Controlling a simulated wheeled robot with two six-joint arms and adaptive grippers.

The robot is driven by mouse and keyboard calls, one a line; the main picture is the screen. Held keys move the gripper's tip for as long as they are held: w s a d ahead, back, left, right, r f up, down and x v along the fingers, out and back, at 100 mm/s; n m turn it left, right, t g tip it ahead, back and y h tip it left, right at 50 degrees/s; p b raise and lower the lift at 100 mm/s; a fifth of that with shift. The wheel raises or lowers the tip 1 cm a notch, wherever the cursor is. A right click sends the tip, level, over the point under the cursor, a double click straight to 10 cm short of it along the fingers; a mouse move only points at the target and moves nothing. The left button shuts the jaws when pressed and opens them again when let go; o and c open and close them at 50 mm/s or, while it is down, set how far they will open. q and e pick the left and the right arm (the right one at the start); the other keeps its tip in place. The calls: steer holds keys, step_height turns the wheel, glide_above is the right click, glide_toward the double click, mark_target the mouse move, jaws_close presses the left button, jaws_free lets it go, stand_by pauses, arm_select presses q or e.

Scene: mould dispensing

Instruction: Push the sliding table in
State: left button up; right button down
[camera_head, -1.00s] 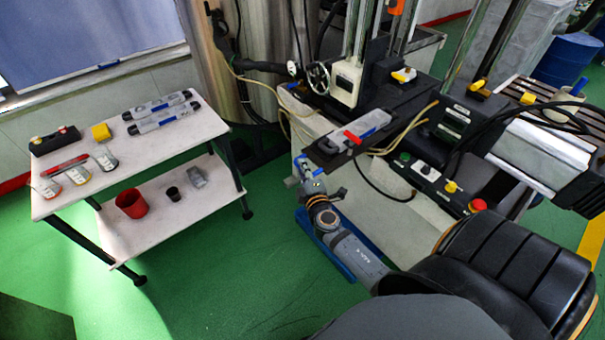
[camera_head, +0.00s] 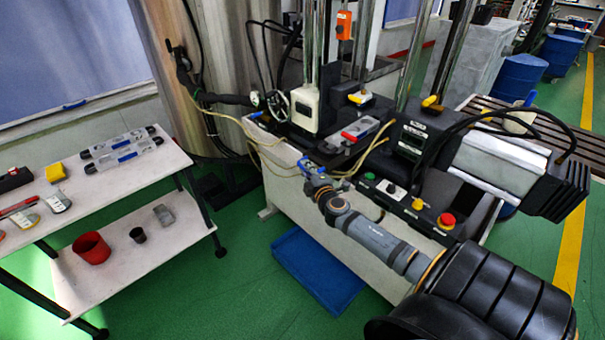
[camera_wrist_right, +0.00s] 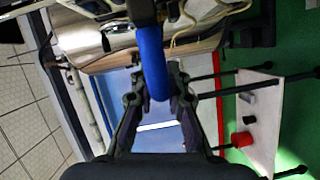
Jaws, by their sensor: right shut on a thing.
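The sliding table (camera_head: 328,158) is a dark plate on the white machine, level with the machine top. A grey mould (camera_head: 350,136) with red and blue parts lies on it. A blue handle (camera_head: 306,165) sticks out at the table's front; it shows large in the right wrist view (camera_wrist_right: 151,50). My right gripper (camera_head: 312,173) is at this handle; in the wrist view its two fingers (camera_wrist_right: 153,84) are closed around the blue bar. The exact contact is small in the head view. My left gripper is out of view.
A control panel with a red button (camera_head: 447,221) sits right of my right arm. A white two-tier cart (camera_head: 150,165) with moulds and a red cup (camera_head: 91,248) stands left. Green floor is free between.

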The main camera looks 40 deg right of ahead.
steer(key=shift+d, duration=0.25)
steer(key=c, duration=1.3)
jaws_free()
steer(key=shift+c, duration=0.2)
steer(key=shift+s+a, duration=0.1)
steer(key=v, duration=1.1)
steer(key=shift+s, duration=0.4)
steer(key=shift+a, duration=0.1)
